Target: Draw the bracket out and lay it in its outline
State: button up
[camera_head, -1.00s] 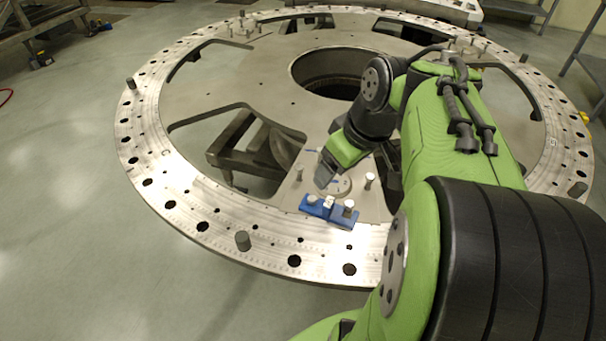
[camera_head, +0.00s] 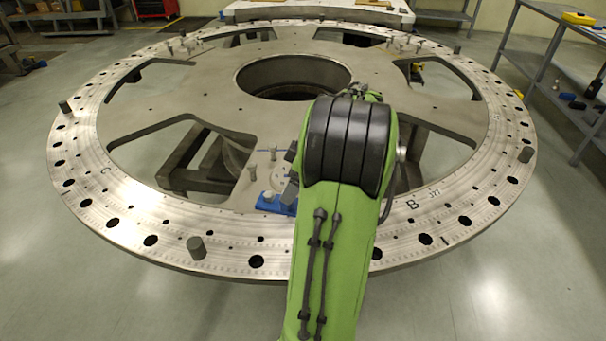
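A blue block (camera_head: 272,204) with a pale round knob on it lies on the near part of the metal turret plate (camera_head: 165,222), left of my arm. Its right part is hidden behind my arm. I cannot tell whether this block is the bracket or holds it. Small upright pins (camera_head: 252,172) stand on the plate just behind the block. My gripper (camera_head: 290,187) shows only as a dark grey sliver beside the block; my green and black arm covers the rest. Its fingers and anything between them are hidden. I cannot make out the bracket's outline.
The round plate has large cut-outs and a central opening (camera_head: 292,78). Grey posts (camera_head: 196,248) stand up from its rim. A shelf rack (camera_head: 560,75) with tools is at the right.

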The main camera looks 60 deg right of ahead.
jog(key=b+x, duration=0.1)
jog(key=x, duration=0.4)
jog(key=shift+w+f+b, duration=0.1)
jog(key=shift+f+b, duration=0.25)
jog(key=c, duration=1.3)
jog(key=shift+s+a+r+b, duration=0.1)
jog(key=shift+s+a+b, duration=0.2)
jog(key=shift+a, duration=0.55)
jog(key=shift+s+a+r+b, duration=0.1)
jog(key=shift+s+a+b, duration=0.1)
jog(key=shift+a+b, duration=0.45)
jog(key=shift+s+a+b, duration=0.15)
jog(key=shift+s+a, duration=0.15)
jog(key=shift+a, duration=0.7)
jog(key=shift+r, duration=0.1)
notch_tip(320, 180, up, 8)
jog(key=p, duration=0.7)
